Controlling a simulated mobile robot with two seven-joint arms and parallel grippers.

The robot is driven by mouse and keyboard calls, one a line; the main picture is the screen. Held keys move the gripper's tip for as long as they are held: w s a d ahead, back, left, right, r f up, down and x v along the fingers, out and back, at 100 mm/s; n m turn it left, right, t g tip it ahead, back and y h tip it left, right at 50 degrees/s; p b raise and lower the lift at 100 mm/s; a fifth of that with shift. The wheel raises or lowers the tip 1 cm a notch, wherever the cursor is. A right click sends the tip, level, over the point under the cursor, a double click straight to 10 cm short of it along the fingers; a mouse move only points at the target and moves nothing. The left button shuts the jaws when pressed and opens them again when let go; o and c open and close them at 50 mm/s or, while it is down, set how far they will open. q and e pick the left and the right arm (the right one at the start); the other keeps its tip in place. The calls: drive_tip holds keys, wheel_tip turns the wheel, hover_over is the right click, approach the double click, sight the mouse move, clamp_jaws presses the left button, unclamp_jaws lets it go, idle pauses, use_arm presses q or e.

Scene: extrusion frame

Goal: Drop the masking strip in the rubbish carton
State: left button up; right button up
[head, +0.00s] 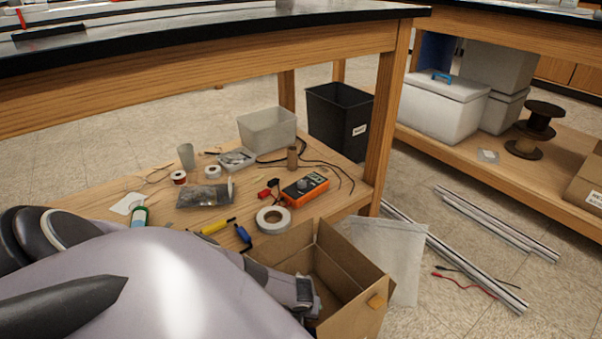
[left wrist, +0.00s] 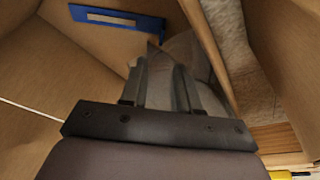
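The open brown rubbish carton (head: 353,298) stands on the floor in front of the low shelf. My left gripper (head: 307,303) reaches into its left side, partly hidden by the carton and my arm. In the left wrist view, my left gripper (left wrist: 160,72) has its two fingers apart, with cardboard walls around them. No strip shows clearly between the fingers. A blue piece with a pale centre (left wrist: 115,18) lies flat against cardboard beyond the fingertips; I cannot tell whether it is a label or the masking strip. My right gripper is out of view.
A clear plastic bag (head: 392,250) and metal extrusions (head: 470,272) lie on the floor right of the carton.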

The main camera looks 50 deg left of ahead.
use_arm(q)
drive_tip(key=p+v, duration=0.5)
drive_tip(key=v, duration=0.4)
drive_tip(key=shift+r+p, duration=0.15)
drive_tip(key=shift+p, duration=0.25)
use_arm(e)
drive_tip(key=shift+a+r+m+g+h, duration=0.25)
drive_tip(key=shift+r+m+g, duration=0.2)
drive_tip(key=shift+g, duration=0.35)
